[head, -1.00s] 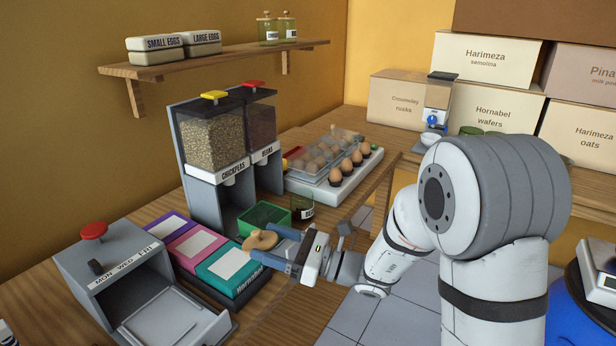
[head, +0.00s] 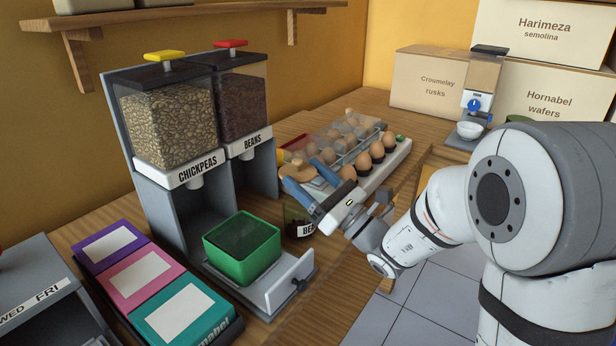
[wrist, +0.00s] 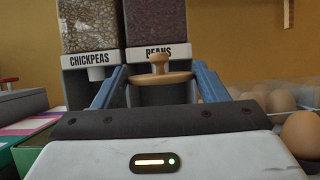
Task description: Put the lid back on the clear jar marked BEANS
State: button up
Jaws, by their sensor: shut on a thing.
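My gripper (head: 300,174) is shut on a round wooden lid (head: 296,173) with a knob on top. The lid also shows upright and level between the blue fingers in the wrist view (wrist: 158,79). The clear jar (head: 293,214) stands on the counter just below the gripper; its label reads "BE", the rest being hidden by my gripper. The lid is in the air above the jar and apart from it, looking slightly farther back in the head view. The jar is not visible in the wrist view.
A dispenser marked CHICKPEAS (head: 167,117) and one marked BEANS (head: 240,98) stand at the left. A green tub (head: 242,268) sits in front of them. An egg tray (head: 398,155) lies close behind and right of my gripper.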

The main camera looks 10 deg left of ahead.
jog(key=shift+s+f+b, duration=0.1)
jog(key=shift+f+b, duration=2.2)
jog(key=shift+f, duration=0.85)
jog(key=shift+s+d+r, duration=0.1)
jog(key=shift+d+r, duration=0.05)
jog(key=shift+r, duration=0.05)
jog(key=shift+f, duration=0.15)
jog(key=o, duration=1.2)
